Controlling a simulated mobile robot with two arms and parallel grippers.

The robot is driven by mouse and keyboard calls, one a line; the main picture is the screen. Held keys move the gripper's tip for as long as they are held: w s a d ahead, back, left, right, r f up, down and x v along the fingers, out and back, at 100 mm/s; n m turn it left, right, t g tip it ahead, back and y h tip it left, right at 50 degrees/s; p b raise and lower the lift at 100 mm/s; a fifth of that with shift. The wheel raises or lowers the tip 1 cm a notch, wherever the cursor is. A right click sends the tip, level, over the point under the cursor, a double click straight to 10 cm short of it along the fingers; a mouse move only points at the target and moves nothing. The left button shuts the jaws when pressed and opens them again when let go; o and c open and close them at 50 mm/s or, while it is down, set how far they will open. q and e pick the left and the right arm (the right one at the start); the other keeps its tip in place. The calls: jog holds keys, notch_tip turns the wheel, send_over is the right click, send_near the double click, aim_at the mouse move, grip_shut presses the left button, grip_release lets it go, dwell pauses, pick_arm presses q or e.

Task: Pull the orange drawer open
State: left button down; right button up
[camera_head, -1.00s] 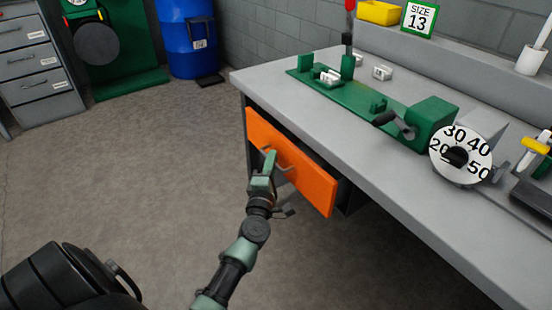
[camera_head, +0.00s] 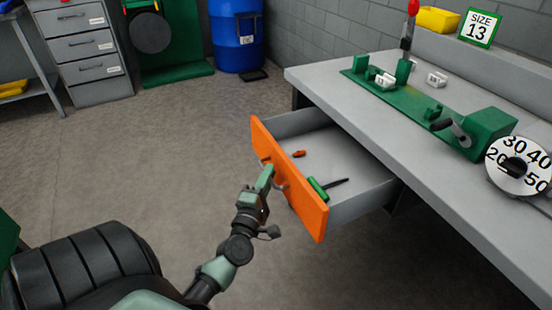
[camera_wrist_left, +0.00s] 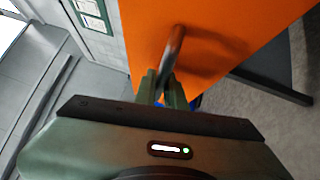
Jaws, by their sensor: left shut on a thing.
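The orange drawer (camera_head: 298,196) under the grey workbench stands well out from the bench, open. Its grey inside shows, with a green-handled tool (camera_head: 318,187) and a small orange piece (camera_head: 299,153) lying in it. My left gripper (camera_head: 267,172) is at the front of the drawer, shut on its metal handle (camera_head: 282,184). In the left wrist view the fingers (camera_wrist_left: 163,88) close around the bar handle (camera_wrist_left: 174,48) against the orange front (camera_wrist_left: 215,35). My right gripper does not show.
The workbench top (camera_head: 400,150) carries a green crimping machine (camera_head: 487,133) with a numbered dial (camera_head: 519,166). A grey drawer cabinet (camera_head: 84,47) and a blue barrel (camera_head: 236,38) stand at the back. The floor (camera_head: 160,165) left of the drawer is clear.

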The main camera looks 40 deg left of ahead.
pick_arm(q)
jog(key=shift+f, duration=0.1)
jog(key=c, duration=1.8)
grip_release()
jog(key=shift+o, duration=0.2)
jog(key=shift+s, duration=0.15)
